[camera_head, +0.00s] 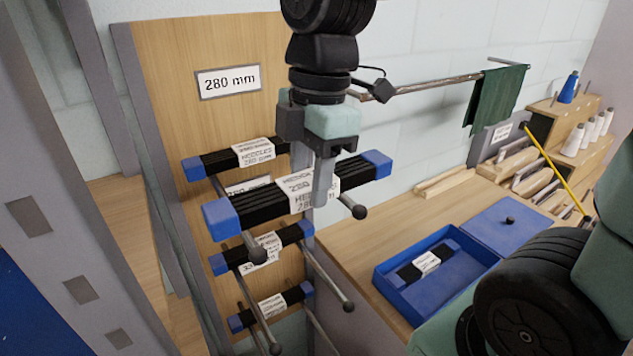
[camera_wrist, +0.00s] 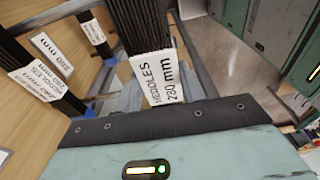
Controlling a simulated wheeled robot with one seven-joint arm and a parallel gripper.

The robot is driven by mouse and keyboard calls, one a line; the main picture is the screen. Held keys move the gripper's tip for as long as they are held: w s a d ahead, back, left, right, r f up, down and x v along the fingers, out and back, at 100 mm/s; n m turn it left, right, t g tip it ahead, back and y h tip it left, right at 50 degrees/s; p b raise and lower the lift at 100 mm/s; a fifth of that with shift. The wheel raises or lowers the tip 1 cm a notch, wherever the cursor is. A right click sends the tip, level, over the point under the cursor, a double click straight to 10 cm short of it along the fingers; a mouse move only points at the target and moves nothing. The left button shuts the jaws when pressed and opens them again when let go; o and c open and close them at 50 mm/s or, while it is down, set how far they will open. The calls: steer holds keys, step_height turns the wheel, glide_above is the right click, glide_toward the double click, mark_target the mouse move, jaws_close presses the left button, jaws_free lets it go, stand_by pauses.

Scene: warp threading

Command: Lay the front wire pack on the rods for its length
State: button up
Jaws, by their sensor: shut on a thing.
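My gripper (camera_head: 323,190) is shut on a black wire pack with blue ends, the front wire pack (camera_head: 255,203), at its white "HEDDLES 280 mm" label. The pack lies across the upper pair of rods in the head view, near their knobbed front ends (camera_head: 353,207); I cannot tell whether it touches them. In the wrist view its black wires (camera_wrist: 140,25) and label show close up. Behind it, another pack (camera_head: 218,162) sits nearer the wooden board (camera_head: 200,45), whose sign reads 280 mm. The gripper hides part of the held pack.
Lower rods (camera_head: 325,275) carry two more packs (camera_head: 290,236), (camera_head: 292,296). On the bench at right, an open blue box (camera_head: 400,303) holds a similar pack beside a blue lid (camera_head: 500,232). A wall rail (camera_head: 430,85) with green cloth and thread cones stand further back.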

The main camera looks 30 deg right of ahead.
steer(key=w+f+b, duration=0.2)
steer(key=w+f, duration=0.1)
steer(key=w, duration=0.5)
steer(key=shift+w+f, duration=0.3)
steer(key=shift+w, duration=0.1)
steer(key=shift+f+b, duration=0.4)
steer(key=shift+f, duration=0.15)
stand_by(0.7)
steer(key=o, duration=1.4)
steer(key=shift+c, duration=0.2)
step_height(320, 180, up, 17)
steer(key=d+b, duration=0.2)
steer(key=shift+r+b, duration=0.15)
steer(key=shift+b, duration=0.2)
steer(key=shift+s, duration=0.1)
